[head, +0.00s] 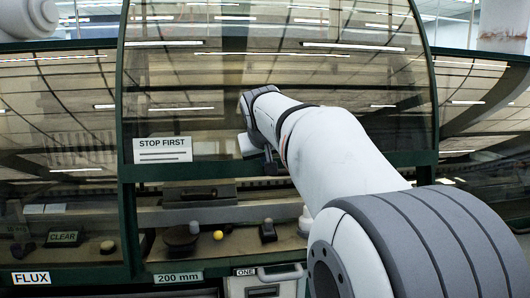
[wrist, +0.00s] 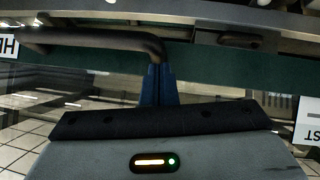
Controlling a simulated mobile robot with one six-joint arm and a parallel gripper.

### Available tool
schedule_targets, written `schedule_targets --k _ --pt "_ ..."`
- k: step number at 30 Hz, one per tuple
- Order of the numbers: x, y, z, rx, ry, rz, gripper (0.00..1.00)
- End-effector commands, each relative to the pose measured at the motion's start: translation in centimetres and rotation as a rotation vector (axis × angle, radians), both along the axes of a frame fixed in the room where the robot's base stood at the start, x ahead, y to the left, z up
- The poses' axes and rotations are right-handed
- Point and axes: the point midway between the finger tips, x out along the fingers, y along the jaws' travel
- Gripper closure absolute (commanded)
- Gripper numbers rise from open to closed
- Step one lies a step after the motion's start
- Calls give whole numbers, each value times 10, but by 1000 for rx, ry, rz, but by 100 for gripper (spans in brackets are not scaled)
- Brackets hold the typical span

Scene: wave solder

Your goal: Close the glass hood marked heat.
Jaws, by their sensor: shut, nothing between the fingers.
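The glass hood marked heat (head: 200,85) is the middle one in the head view, a tinted pane in a dark green frame with a STOP FIRST plate (head: 163,149). It stands raised, with an open gap under its lower rail. The wrist view, upside down, shows that green rail (wrist: 225,68), a dark bar handle (wrist: 85,38) and part of the heat plate (wrist: 8,46). My gripper (wrist: 157,72) is shut and empty, its blue fingers at the curved end of the handle. I cannot tell if they touch it.
The bay under the hood holds a yellow ball (head: 218,235) and dark knobs. The flux plate (head: 31,278) marks the left section, with a CLEAR plate (head: 63,238) inside. A 200 mm plate (head: 178,278) is on the front edge, beside a drawer marked ONE (head: 245,272).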

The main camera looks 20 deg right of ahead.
Motion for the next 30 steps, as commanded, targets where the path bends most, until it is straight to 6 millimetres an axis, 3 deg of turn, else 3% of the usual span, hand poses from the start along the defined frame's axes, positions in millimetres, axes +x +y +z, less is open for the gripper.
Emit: schedule_targets --k 1,18,24,30 --pt "-2 0 -34 1 9 -1 100" --pt "-20 4 -209 2 10 -2 100" --pt "-24 6 -257 1 9 -1 100" --pt "-27 6 -286 1 8 -1 100"
